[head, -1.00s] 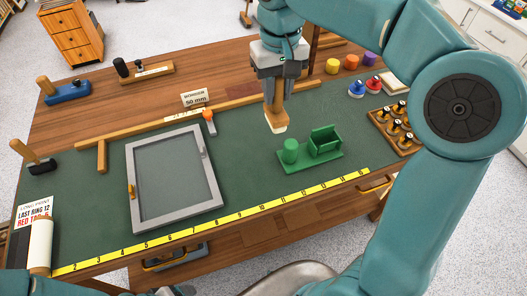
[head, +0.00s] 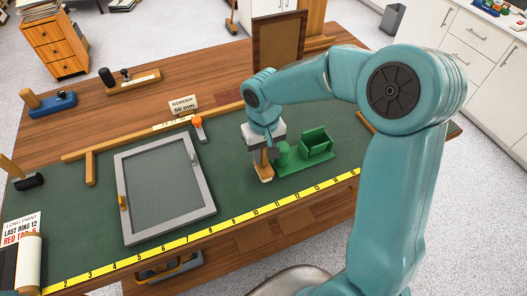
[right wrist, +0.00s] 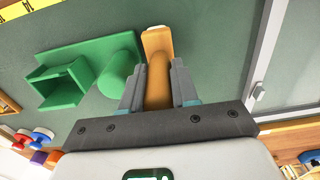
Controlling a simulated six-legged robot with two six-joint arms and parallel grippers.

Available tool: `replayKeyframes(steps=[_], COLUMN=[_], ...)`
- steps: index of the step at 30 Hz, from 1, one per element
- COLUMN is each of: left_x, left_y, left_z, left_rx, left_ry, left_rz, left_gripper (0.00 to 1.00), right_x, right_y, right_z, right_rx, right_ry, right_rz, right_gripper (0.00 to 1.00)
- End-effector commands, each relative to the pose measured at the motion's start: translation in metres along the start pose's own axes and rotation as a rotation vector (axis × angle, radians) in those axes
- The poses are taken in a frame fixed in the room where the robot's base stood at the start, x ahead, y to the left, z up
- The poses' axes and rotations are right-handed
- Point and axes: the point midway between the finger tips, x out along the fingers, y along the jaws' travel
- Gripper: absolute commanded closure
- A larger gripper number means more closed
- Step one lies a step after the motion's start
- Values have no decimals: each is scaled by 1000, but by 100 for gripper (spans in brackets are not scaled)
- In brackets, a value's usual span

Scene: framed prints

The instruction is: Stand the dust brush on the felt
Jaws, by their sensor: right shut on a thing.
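The dust brush (head: 264,173) has a wooden handle, a wider wooden head and a pale bristle end. My right gripper (head: 262,157) is shut on its handle, with the bristle end downward and the brush close to upright. The brush is at the green felt (head: 235,195), between the grey frame and the green holder; I cannot tell if the bristles touch the felt. In the right wrist view the brush (right wrist: 158,48) sits between the two fingers (right wrist: 158,85), close beside the holder's green cylinder. My left gripper is out of view.
The green holder (head: 316,146) with its cylinder and open box stands just right of the brush. The grey frame (head: 205,190) lies to the left. A yellow ruler strip (head: 200,236) runs along the front edge. An orange-topped piece (head: 198,124) stands behind the frame.

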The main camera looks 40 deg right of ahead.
Motion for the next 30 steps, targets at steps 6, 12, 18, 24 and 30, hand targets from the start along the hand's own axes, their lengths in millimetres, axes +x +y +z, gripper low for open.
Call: replayKeyframes(steps=[6,12,18,24,30], left_x=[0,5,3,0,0], left_y=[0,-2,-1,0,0], left_z=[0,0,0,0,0], left_rx=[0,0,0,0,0], left_ry=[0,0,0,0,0], left_rz=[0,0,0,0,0], left_gripper=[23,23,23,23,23], right_x=[3,8,6,3,-26], right_y=[0,0,0,0,0], right_z=[0,0,0,0,-1], right_rx=[0,0,0,0,0], right_ry=[0,0,0,0,7], right_rz=[0,0,0,0,-1], right_gripper=[100,100,46,46,46])
